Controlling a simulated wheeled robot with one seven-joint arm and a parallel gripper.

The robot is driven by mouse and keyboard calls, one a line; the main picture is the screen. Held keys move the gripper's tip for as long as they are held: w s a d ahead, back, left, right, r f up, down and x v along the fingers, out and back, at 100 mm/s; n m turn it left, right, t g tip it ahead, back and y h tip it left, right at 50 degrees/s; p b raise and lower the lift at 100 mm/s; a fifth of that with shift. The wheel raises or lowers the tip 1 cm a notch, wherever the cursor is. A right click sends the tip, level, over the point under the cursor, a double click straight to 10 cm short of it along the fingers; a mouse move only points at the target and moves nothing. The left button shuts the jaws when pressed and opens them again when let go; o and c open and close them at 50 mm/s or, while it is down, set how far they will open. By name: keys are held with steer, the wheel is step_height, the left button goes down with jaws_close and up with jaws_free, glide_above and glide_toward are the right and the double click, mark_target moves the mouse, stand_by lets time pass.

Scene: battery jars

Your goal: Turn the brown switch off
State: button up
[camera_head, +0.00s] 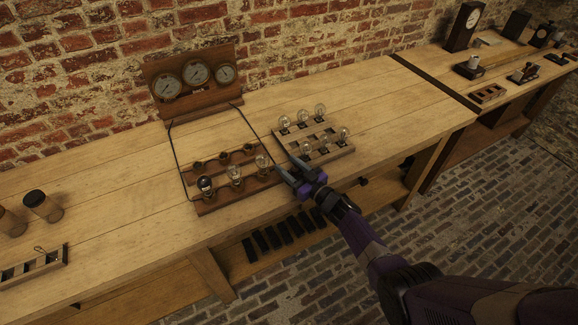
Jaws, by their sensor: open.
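A wooden board (207,207) with two rows of fittings lies on the workbench, left of my gripper. Its back row holds small dark brown round fittings (224,158), which may be switches; their on or off positions are too small to tell. Its front row holds glass bulbs (235,174), and the left one has a dark part. I cannot tell which fitting is the brown switch. My gripper (288,172) is open and empty, with its fingers pointing left just beside the board's right end. I cannot tell whether it touches the board.
A tray of bulbs (335,154) sits right behind my gripper. A panel with three gauges (187,104) stands by the brick wall, with black wires running to the board. Brown jars (43,206) stand at far left. The bench between is clear.

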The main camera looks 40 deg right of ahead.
mark_target(298, 174)
steer(key=s+p, duration=0.2)
steer(key=s, duration=0.6)
steer(key=shift+a, duration=0.15)
steer(key=shift+w, duration=0.1)
